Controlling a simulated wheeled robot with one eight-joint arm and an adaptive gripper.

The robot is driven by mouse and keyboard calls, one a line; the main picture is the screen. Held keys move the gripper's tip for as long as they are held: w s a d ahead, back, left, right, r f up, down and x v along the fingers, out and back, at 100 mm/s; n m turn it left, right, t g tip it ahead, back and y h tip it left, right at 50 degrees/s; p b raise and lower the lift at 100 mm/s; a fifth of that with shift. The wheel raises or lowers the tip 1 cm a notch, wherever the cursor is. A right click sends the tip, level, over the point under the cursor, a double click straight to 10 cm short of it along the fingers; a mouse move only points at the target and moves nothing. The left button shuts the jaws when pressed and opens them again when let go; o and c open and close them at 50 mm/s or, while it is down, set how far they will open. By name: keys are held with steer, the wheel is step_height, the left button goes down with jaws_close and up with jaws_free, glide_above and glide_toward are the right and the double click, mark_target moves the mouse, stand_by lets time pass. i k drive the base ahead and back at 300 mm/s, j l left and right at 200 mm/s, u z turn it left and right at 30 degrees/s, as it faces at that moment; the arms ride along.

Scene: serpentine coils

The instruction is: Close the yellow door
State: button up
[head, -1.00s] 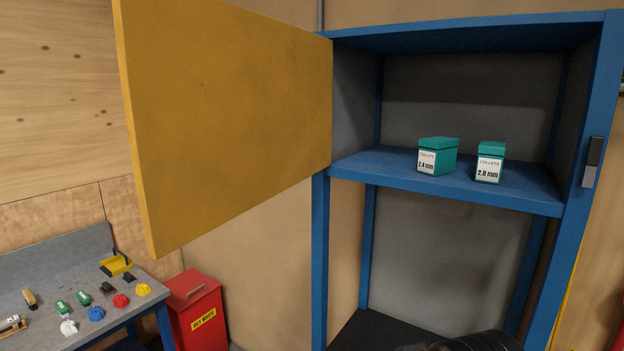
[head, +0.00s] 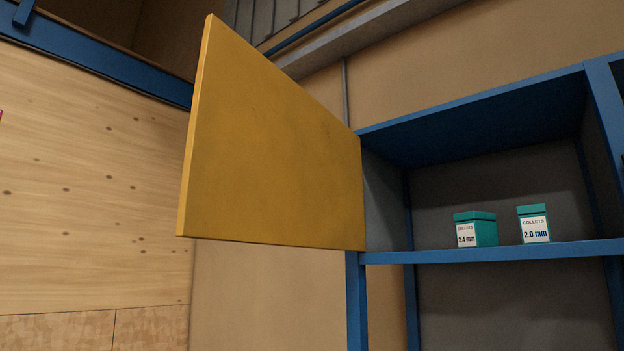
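The yellow door (head: 275,150) is a flat panel hinged at the left side of the blue cabinet (head: 357,300). It stands wide open, swung out to the left of the cabinet opening. The upper compartment is exposed. I see no handle on the door face that shows. My gripper is not in view, and nothing visible touches the door.
Two teal collet boxes, marked 2.4 mm (head: 476,230) and 2.0 mm (head: 533,225), stand on the blue shelf (head: 500,252), inside the cabinet. A wooden panel wall (head: 90,180) is at the left. A blue beam (head: 110,73) runs above it.

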mark_target(266, 162)
steer(key=j+z, duration=0.5)
steer(key=j, duration=0.65)
steer(key=k+j+z, duration=0.1)
steer(key=j+z, duration=0.35)
steer(key=j, duration=0.7)
